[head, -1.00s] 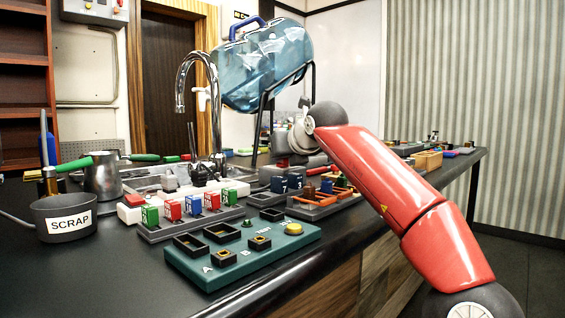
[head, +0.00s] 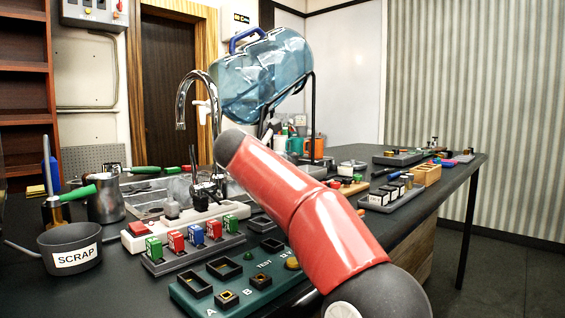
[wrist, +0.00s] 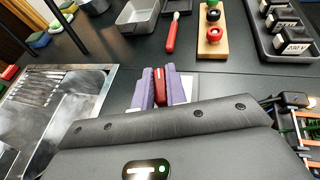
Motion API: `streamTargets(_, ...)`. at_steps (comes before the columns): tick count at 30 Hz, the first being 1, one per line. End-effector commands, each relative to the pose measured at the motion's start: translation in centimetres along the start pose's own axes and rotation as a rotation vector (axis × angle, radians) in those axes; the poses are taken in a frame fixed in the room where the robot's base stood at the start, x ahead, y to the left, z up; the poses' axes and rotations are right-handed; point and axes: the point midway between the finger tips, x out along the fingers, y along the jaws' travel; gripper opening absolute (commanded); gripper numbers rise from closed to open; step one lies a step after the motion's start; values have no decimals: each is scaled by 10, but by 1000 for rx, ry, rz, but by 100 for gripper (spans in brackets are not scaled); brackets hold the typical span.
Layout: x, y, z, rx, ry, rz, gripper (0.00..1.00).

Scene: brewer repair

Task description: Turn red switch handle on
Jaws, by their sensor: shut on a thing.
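My gripper (wrist: 160,92) shows in the wrist view, its two purple fingers shut on a narrow red piece (wrist: 160,82). I cannot tell whether this is the red switch handle, or whether it is fixed or loose. A pale patch (wrist: 187,88) shows beside the right finger. In the head view my red arm hides the gripper. A wall box (head: 243,18) with a dark label hangs at the top, beside the door. No red switch handle is clearly readable in the head view.
A sink (wrist: 55,100) lies left of the gripper in the wrist view. Ahead are a metal pan (wrist: 138,17), a red-handled tool (wrist: 172,35), a wooden board with knobs (wrist: 213,35) and a tray of black blocks (wrist: 290,35). The green test board (head: 240,290) lies under my arm.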

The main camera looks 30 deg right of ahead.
Motion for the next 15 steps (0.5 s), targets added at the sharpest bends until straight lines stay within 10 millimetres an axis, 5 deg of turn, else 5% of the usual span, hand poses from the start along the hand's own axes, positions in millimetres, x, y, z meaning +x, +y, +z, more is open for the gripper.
streamTargets(15,1,0,0,64,2,-154,0)
